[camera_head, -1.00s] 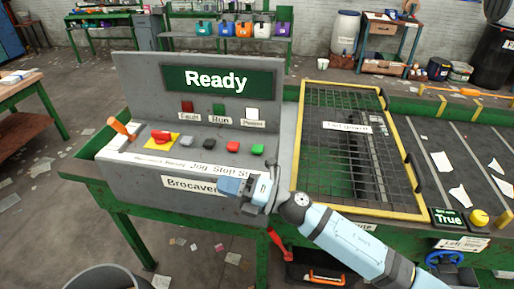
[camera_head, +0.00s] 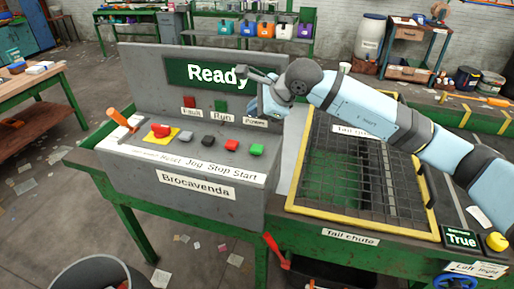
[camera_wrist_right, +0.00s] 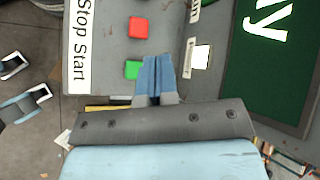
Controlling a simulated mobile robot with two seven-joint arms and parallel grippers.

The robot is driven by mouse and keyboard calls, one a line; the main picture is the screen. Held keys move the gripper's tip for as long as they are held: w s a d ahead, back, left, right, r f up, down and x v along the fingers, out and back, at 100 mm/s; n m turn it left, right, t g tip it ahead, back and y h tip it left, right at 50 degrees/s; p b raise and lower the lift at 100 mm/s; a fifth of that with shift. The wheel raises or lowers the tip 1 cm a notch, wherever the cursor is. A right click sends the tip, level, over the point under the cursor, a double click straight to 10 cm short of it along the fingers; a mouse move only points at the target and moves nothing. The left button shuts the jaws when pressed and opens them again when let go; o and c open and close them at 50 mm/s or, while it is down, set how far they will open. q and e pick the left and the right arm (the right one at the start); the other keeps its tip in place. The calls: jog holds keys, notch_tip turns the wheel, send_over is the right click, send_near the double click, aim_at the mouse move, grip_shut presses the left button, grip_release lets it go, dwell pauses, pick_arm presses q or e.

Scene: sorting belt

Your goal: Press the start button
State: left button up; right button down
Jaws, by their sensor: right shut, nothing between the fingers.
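The green start button (camera_head: 256,150) is at the right end of the button row on the grey console (camera_head: 125,170), above the printed word "Start". In the right wrist view the same green button (camera_wrist_right: 132,70) shows just left of my fingers, partly hidden near the gripper. My right gripper (camera_head: 264,106) is shut and empty, in front of the upright panel, above and behind the button in the head view. The fingers (camera_wrist_right: 156,75) lie together in the wrist view. I see no contact with the button. My left gripper is not in view.
The red stop button (camera_head: 232,145), black jog button (camera_head: 208,141) and grey reset button (camera_head: 186,137) sit beside it. A red emergency button (camera_head: 160,130) and orange-handled lever (camera_head: 120,117) are further left. The screen (camera_head: 205,74) reads "Ready". A yellow-framed grid (camera_head: 350,215) lies right.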

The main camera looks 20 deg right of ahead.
jog(key=shift+w+r, duration=0.1)
dwell(0.3)
jog(key=b, duration=0.3)
send_over(256, 149)
notch_tip(256, 149, down, 8)
jog(key=shift+r, duration=0.1)
jog(key=shift+f+b, duration=0.55)
jog(key=shift+b, duration=0.15)
dwell(1.4)
jog(key=shift+f+b, duration=0.4)
jog(key=shift+b, duration=0.25)
